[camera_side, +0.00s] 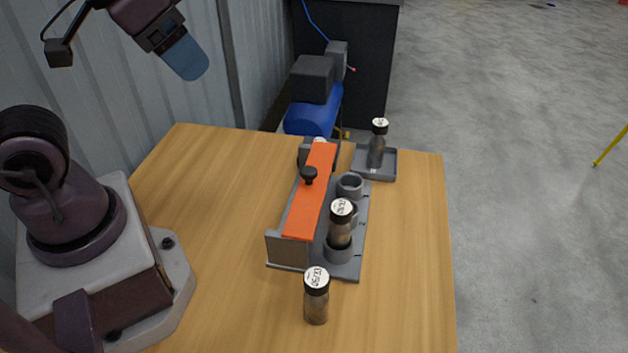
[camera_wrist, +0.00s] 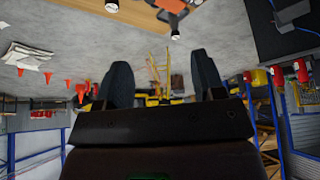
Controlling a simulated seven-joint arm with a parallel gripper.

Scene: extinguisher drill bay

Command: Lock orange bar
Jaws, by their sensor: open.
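My gripper (camera_side: 186,60) is high above the table's far left corner, well away from the bar and holding nothing visible. In the wrist view my gripper (camera_wrist: 163,85) shows two dark fingers spread wide with nothing between them. An orange patch at the top of that view may be the bar.
A black-capped jar (camera_side: 340,224) stands in the near holder; the holder at the far end (camera_side: 350,184) looks empty. Another jar (camera_side: 316,297) stands on the table in front. A third jar (camera_side: 377,143) stands in a grey tray (camera_side: 388,173) at the back right.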

